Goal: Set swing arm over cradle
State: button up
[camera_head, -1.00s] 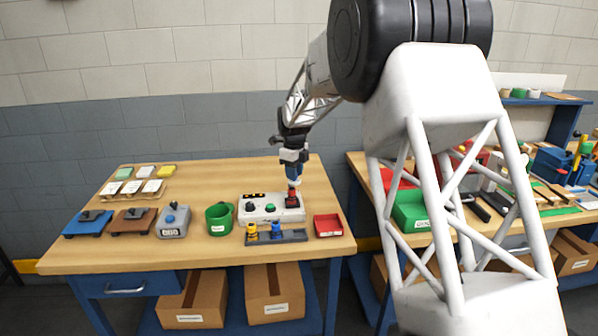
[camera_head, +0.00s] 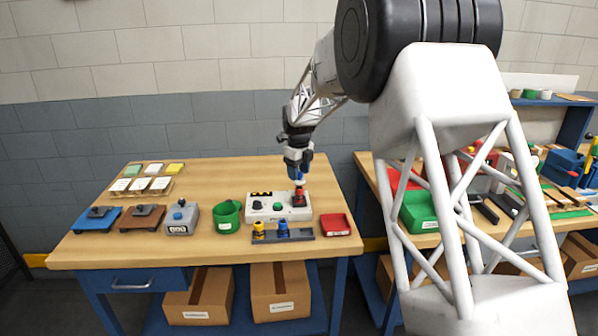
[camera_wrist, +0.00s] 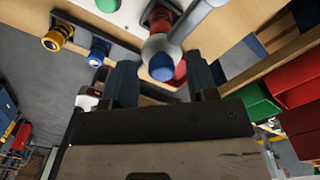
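The white control box (camera_head: 278,213) stands on the left table, with a black knob, a green button and a red block (camera_head: 299,199) at its right end. My gripper (camera_head: 298,179) points down just above the red block. In the wrist view, a grey bar (camera_wrist: 190,18) runs from the top right to a rounded grey end with a blue tip (camera_wrist: 162,67). My gripper (camera_wrist: 163,83) is open there, its two dark blue fingers apart, with the blue tip near the gap between them. Contact cannot be told. I cannot clearly make out a cradle.
A dark rail with yellow and blue knobs (camera_head: 282,235) lies in front of the box. A grey unit (camera_head: 180,217) stands further left. Bare wood lies behind the box.

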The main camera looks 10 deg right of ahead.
jog(key=shift+r, duration=3.9)
jog(key=shift+s+d+r, duration=0.15)
jog(key=shift+s+r, duration=0.1)
jog(key=shift+s, duration=0.15)
jog(key=s+d+r+n, duration=0.25)
jog(key=s+n, duration=0.25)
jog(key=s, duration=0.5)
jog(key=s+d+r+n+t, duration=0.1)
jog(key=s+r+n, duration=0.25)
jog(key=s, duration=0.55)
jog(key=s+d+r+n, duration=0.2)
jog(key=s+n, duration=0.3)
jog(key=s, duration=0.5)
jog(key=s+d+f+n, duration=0.1)
jog(key=s+n, duration=0.3)
jog(key=s, duration=0.5)
jog(key=s+d+f+n+t, duration=0.1)
jog(key=s+f+n, duration=0.3)
jog(key=s, duration=0.5)
jog(key=s+d+f+n, duration=0.1)
jog(key=s+f+n, duration=0.2)
jog(key=s, duration=0.7)
jog(key=shift+d+n+t, duration=0.15)
jog(key=shift+n+t, duration=0.15)
jog(key=shift+n, duration=0.95)
